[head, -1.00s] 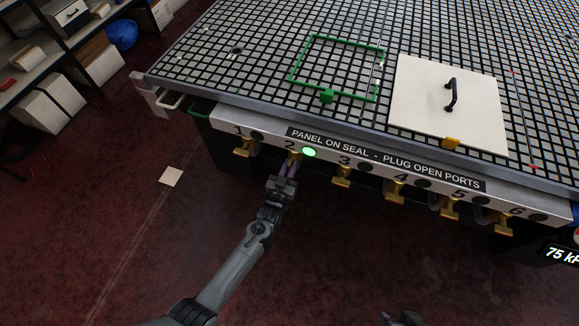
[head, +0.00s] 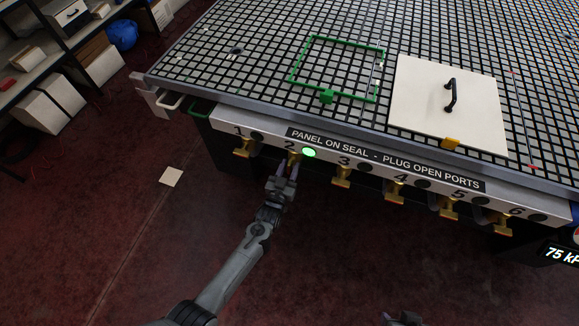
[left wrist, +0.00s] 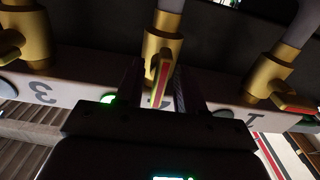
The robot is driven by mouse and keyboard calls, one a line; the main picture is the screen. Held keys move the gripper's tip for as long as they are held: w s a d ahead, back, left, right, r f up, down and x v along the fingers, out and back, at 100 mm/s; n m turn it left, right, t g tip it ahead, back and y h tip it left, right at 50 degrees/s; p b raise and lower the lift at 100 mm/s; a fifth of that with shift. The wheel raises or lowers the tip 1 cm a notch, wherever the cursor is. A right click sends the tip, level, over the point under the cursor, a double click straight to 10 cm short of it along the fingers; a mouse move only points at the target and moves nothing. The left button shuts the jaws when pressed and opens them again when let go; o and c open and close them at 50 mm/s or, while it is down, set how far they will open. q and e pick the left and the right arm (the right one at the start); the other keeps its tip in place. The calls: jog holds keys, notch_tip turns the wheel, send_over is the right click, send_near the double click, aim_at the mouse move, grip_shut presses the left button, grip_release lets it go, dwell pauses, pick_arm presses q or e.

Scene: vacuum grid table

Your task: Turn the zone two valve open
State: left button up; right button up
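The zone two valve (head: 294,158) is a brass fitting under the number 2 on the table's front rail. The lamp (head: 309,152) beside it glows green. In the left wrist view the valve (left wrist: 162,45) has a red-marked lever (left wrist: 161,80) lying in line with its pipe. My left gripper (head: 287,171) is just below the valve. Its fingers are apart, one on each side of the lever (left wrist: 155,90), with visible gaps. Part of my right gripper (head: 402,318) shows at the bottom edge; its fingers are not clear.
Other brass valves, such as valve one (head: 243,147) and valve three (head: 342,176), flank it along the rail. On the grid table (head: 220,75) lie a green frame (head: 293,70) and a white panel (head: 425,100) with a black handle. The floor in front is mostly clear.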

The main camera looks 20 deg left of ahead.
pick_arm(q)
jog(key=s+p, duration=0.3)
jog(key=s, duration=0.7)
jog(key=shift+s+d, duration=0.2)
